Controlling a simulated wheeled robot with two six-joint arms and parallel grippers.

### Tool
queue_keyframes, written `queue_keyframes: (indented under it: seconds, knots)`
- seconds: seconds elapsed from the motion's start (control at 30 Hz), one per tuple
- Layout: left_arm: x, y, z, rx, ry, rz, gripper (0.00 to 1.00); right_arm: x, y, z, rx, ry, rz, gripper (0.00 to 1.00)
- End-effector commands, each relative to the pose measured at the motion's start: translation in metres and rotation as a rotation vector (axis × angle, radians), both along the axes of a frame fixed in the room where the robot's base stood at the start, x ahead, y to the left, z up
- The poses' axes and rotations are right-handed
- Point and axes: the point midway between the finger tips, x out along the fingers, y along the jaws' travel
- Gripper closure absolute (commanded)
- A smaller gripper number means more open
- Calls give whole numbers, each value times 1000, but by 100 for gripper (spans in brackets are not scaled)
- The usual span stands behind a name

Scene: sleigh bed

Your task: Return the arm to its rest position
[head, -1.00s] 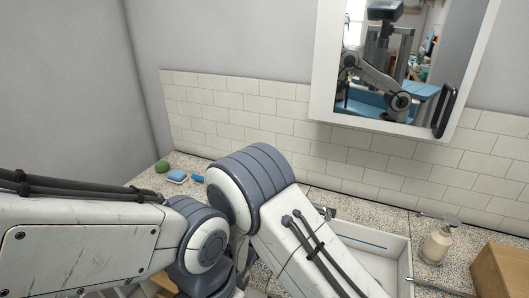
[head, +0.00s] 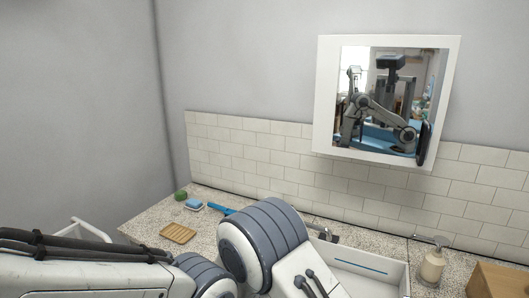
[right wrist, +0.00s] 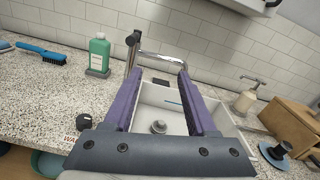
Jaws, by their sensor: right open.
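My right gripper (right wrist: 160,88) shows in the right wrist view with its two purple fingers apart and nothing between them. It is above the front of the white sink (right wrist: 226,118), and the drain shows between the fingers. The faucet (right wrist: 155,57) stands beyond the fingertips. In the head view, links of my own arm fill the lower left and bottom centre, but neither gripper shows there. My left gripper is not in view.
A green bottle (right wrist: 98,55) and a blue brush (right wrist: 40,53) are on the speckled counter left of the sink. A soap dispenser (head: 432,265) and a wooden box (head: 497,278) are right of it. A mirror cabinet (head: 325,90) hangs above. A wooden soap dish (head: 178,233) lies at the left.

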Motion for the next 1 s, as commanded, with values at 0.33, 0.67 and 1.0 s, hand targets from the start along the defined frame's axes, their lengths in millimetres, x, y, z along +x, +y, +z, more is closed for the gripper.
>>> queue_keyframes:
  seconds: [0.33,0.67,1.0]
  knots:
    - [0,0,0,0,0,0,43,-16,-20,19,111,7,-141,43]
    - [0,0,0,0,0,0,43,-66,-72,40,363,18,-440,43]
    - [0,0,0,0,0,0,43,-205,-101,39,1032,33,-1034,43]
